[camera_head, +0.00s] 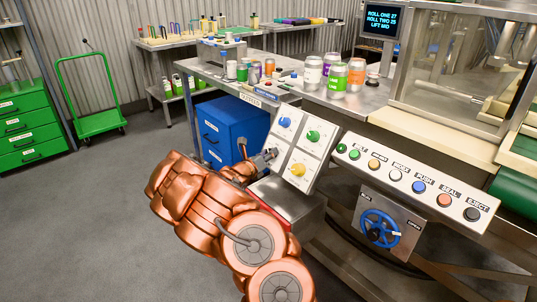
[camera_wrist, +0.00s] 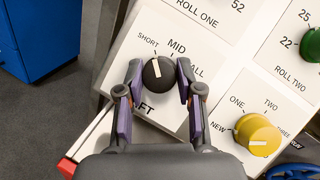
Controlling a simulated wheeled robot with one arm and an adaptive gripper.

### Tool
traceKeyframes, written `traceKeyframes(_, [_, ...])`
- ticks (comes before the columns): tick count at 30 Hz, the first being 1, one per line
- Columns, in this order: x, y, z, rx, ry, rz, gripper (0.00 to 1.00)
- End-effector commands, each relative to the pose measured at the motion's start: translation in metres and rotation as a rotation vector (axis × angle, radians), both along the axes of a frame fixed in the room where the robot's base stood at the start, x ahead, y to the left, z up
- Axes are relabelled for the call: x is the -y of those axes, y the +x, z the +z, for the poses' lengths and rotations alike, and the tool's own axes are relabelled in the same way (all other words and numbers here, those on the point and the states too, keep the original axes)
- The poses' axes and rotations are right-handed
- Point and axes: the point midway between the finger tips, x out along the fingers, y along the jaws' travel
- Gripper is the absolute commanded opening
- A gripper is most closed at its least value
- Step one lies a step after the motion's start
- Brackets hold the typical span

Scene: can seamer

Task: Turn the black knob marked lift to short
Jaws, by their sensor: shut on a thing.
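The black lift knob (camera_wrist: 160,79) sits on a white panel (camera_wrist: 128,62) with SHORT, MID and TALL printed around it. The LIFT label below it is partly covered. Its white pointer line leans slightly left of straight up in the wrist view, toward SHORT. My gripper (camera_wrist: 161,73) has one finger on each side of the knob and is shut on it. In the head view my gripper (camera_head: 268,157) reaches the panel's lower left and hides most of the knob. The screen (camera_head: 381,20) reads LIFT MID.
A yellow knob (camera_wrist: 258,134) is close to my right finger, and a green knob (camera_wrist: 312,44) is farther up. The blue knob (camera_head: 285,122) is above the lift knob. A button row (camera_head: 418,187) and blue handwheel (camera_head: 379,229) lie to the right.

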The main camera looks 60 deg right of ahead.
Motion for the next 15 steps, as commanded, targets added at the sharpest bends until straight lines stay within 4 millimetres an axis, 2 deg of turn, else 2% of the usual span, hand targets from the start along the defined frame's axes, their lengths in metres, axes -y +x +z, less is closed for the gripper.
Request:
traceKeyframes(2, [0.0003, -0.0017, -0.0018, -0.001, 0.003, -0.004, 0.01])
traceKeyframes(3, [0.0003, -0.0017, -0.0018, -0.001, 0.003, -0.004, 0.4])
traceKeyframes(9, [0.0001, -0.0007, -0.0009, 0.0, 0.001, -0.002, 0.61])
traceKeyframes(15, [0.0, -0.0002, -0.0004, 0.0, 0.001, 0.0, 0.61])
